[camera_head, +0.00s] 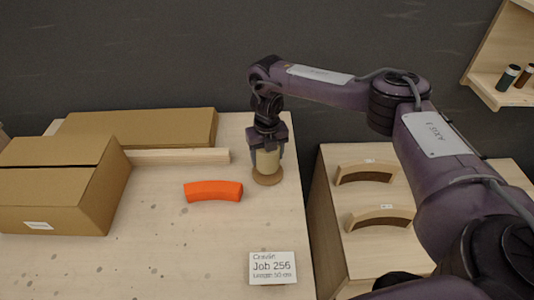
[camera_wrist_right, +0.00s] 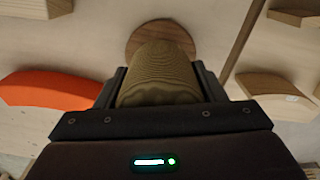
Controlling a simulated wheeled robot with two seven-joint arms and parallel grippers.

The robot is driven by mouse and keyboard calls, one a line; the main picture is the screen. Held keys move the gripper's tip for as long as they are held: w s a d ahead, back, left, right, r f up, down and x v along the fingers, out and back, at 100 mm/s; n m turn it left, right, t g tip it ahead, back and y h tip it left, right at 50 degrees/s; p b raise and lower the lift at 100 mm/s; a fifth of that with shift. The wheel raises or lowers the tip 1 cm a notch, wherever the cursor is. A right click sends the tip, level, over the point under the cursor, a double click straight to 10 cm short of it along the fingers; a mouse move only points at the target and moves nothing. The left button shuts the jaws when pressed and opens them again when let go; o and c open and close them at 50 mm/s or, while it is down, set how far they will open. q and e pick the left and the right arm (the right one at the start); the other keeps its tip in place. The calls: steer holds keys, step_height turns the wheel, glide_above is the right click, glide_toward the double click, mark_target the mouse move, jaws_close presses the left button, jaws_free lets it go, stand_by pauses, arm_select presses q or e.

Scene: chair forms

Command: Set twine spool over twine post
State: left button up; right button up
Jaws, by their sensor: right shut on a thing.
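The twine spool (camera_head: 266,161), a tan wound cylinder, is between the fingers of my right gripper (camera_head: 267,155), which is shut on it. In the right wrist view the spool (camera_wrist_right: 160,75) fills the space between the fingers (camera_wrist_right: 160,95). A round brown wooden base (camera_head: 268,178) lies on the table directly below the spool; in the wrist view it shows behind the spool's far end (camera_wrist_right: 160,30). The twine post itself is not visible; the spool hides whatever stands on the base. I cannot tell whether spool and base touch. My left gripper is not in view.
An orange curved piece (camera_head: 213,191) lies left of the spool. Cardboard boxes (camera_head: 62,185) and a wooden strip (camera_head: 180,156) are farther left. A card reading Job 256 (camera_head: 272,267) is at the front. Curved wooden pieces (camera_head: 380,216) are on the right-hand surface, across a gap.

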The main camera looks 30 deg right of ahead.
steer(key=shift+f+b, duration=0.55)
steer(key=shift+f, duration=0.4)
steer(key=o, duration=1.1)
steer(key=shift+r, duration=0.1)
